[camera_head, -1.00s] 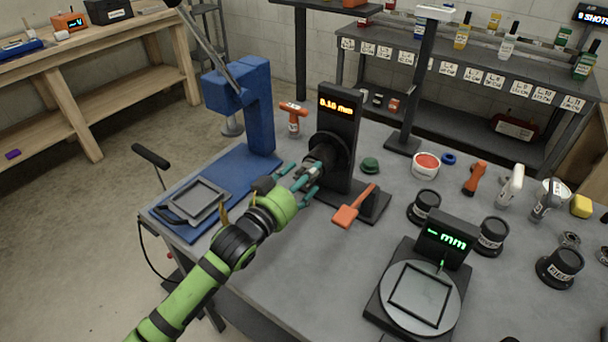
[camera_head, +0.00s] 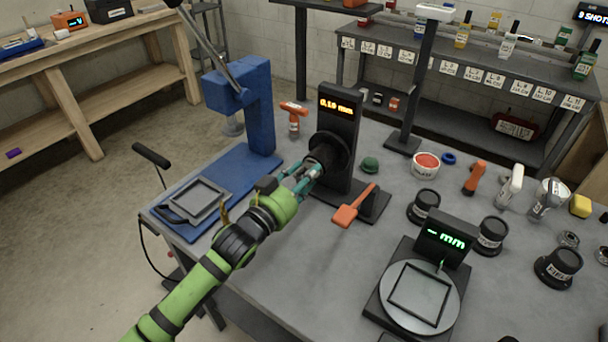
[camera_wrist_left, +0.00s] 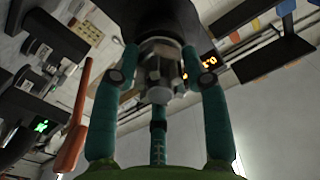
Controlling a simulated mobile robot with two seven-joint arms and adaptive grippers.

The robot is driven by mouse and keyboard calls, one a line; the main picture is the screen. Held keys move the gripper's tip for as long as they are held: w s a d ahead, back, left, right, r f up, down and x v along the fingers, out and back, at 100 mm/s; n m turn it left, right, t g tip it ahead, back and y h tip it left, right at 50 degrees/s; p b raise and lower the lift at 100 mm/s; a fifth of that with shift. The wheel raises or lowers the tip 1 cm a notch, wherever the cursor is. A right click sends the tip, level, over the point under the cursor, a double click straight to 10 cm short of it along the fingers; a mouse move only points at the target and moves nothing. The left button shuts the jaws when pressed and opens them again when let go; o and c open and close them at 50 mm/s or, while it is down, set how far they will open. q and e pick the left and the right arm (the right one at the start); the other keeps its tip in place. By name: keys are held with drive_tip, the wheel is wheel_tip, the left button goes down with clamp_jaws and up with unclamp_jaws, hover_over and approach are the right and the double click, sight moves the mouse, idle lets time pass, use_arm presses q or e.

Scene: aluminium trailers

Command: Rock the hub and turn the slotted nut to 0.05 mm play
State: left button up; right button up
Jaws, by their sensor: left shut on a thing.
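The black hub (camera_head: 328,152) sits on an upright black stand with an amber display (camera_head: 338,106) that seems to read 0.10 mm. My left gripper (camera_head: 306,175) reaches the hub's front end from the left, its teal fingers closed in around it. In the left wrist view the fingers (camera_wrist_left: 160,85) surround a grey metal nut-like end (camera_wrist_left: 160,72) at the hub's centre. Its slots are too blurred to make out. An orange-handled lever (camera_head: 350,208) lies at the foot of the stand. My right gripper is in no view.
A blue press (camera_head: 245,105) stands left of the hub stand. A round plate gauge (camera_head: 420,298) with a green mm display sits front right. Black pots, an orange tool (camera_head: 475,178) and a white tub (camera_head: 426,166) crowd the right side.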

use_arm(q)
drive_tip(key=m+p, duration=0.2)
drive_tip(key=m, duration=1)
drive_tip(key=shift+f, duration=0.1)
idle(0.4)
drive_tip(key=o, duration=1.2)
drive_tip(key=shift+c, duration=0.2)
drive_tip(key=v, duration=1.2)
